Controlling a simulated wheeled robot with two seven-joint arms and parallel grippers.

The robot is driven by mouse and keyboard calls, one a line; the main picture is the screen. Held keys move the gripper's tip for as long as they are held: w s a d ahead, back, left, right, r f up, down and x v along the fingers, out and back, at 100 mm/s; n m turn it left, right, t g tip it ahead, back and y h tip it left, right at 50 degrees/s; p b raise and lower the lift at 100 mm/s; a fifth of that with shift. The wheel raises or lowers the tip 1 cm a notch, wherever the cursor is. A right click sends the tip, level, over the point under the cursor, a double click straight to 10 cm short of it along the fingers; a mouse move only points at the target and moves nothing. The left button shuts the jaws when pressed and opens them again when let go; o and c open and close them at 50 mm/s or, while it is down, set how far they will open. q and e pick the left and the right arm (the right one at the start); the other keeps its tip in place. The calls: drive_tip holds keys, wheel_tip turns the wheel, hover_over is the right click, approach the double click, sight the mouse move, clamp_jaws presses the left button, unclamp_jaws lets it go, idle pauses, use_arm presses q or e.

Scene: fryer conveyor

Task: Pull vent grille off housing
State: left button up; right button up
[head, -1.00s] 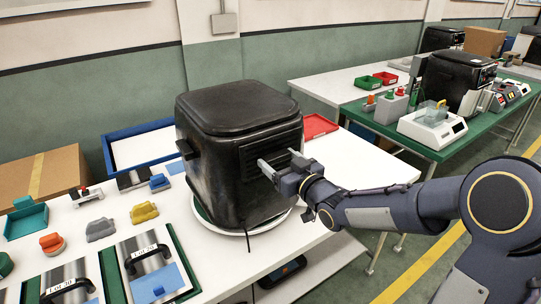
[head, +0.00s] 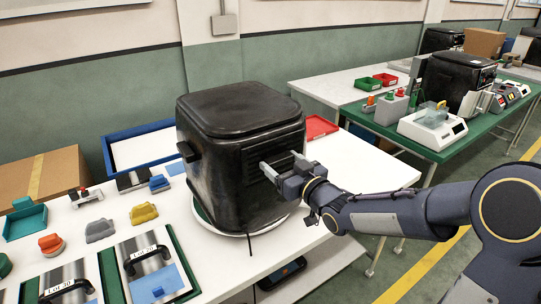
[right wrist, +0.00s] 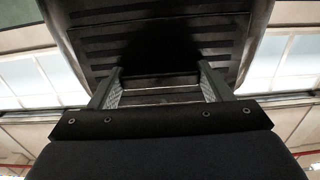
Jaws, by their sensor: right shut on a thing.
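The black fryer housing (head: 232,165) stands on a round white turntable (head: 255,231) on the near white table. The dark slatted vent grille (head: 256,162) is on its right-hand face and also shows in the right wrist view (right wrist: 160,28). My right gripper (head: 282,168) is at that face, with its two fingers spread to either side of part of the grille. In the right wrist view the fingers (right wrist: 160,85) reach up to the slatted surface and are shut on the grille. Deep shadow hides the exact contact. The left gripper is out of view.
A blue-edged tray (head: 107,158) and a red tray (head: 320,127) lie behind the housing. Several coloured parts and metal plates with black handles (head: 147,259) cover the table's left side. The white table to the right of the housing (head: 365,160) is mostly clear.

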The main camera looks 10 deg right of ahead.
drive_tip(key=shift+f, duration=0.1)
drive_tip(key=shift+b+v, duration=0.65)
drive_tip(key=shift+v, duration=1.35)
drive_tip(key=shift+s+d, duration=0.2)
drive_tip(key=shift+s, duration=0.2)
drive_tip(key=shift+v, duration=1.15)
drive_tip(key=shift+a, duration=0.1)
